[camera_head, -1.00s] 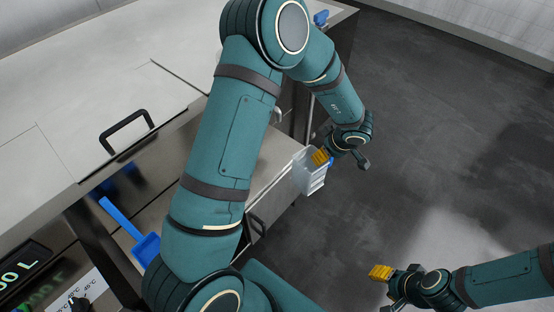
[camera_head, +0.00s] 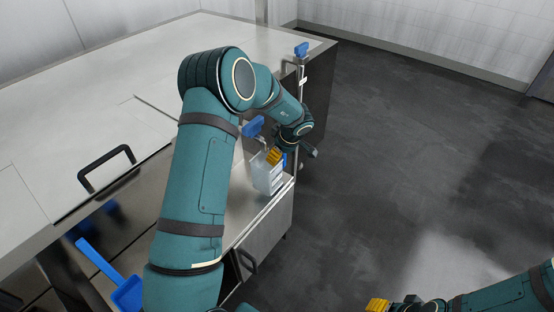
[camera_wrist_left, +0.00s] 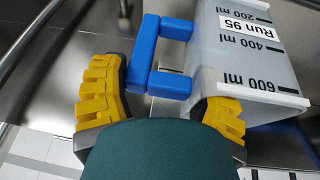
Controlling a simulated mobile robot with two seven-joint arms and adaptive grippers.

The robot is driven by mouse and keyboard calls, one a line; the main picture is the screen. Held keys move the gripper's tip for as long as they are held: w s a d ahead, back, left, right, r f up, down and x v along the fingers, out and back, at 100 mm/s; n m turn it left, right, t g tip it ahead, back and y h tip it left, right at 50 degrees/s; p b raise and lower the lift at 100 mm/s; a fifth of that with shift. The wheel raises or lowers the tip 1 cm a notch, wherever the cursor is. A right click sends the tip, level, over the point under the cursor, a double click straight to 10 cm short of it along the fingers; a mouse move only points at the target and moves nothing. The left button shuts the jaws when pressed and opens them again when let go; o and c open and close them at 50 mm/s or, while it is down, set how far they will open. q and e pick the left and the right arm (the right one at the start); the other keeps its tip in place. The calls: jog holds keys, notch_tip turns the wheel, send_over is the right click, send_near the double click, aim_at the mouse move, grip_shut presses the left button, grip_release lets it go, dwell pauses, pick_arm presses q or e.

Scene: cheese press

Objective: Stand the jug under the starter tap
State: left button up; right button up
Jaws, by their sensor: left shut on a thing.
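The jug (camera_head: 267,178) is a clear, whitish measuring vessel with a blue handle. It looks upright at the right end of a low steel shelf; I cannot tell whether it touches the shelf. My left gripper (camera_head: 275,156) is shut on the jug's handle. In the left wrist view the yellow fingers lie either side of the blue handle (camera_wrist_left: 146,55), beside the marked jug wall (camera_wrist_left: 245,50). A blue-handled tap (camera_head: 253,127) shows just above and behind the jug, its spout hidden by my arm. My right gripper (camera_head: 377,304) is cut off at the bottom edge.
Another blue-topped tap (camera_head: 301,50) stands at the counter's far right corner. The steel counter (camera_head: 60,110) has a black handle (camera_head: 107,165). The low shelf (camera_head: 240,208) has a cabinet beneath. A blue scoop (camera_head: 100,262) lies at lower left. The floor at right is clear.

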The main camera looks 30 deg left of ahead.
pick_arm(q)
jog(key=shift+w+a, duration=0.2)
jog(key=shift+a, duration=0.25)
jog(key=x, duration=0.1)
jog(key=b+x, duration=0.1)
jog(key=x, duration=0.1)
jog(key=shift+s+d+f+b, duration=0.15)
jog(key=shift+d+f+b, duration=0.1)
jog(key=shift+b, duration=0.15)
jog(key=shift+f, duration=0.15)
jog(key=o, duration=1.3)
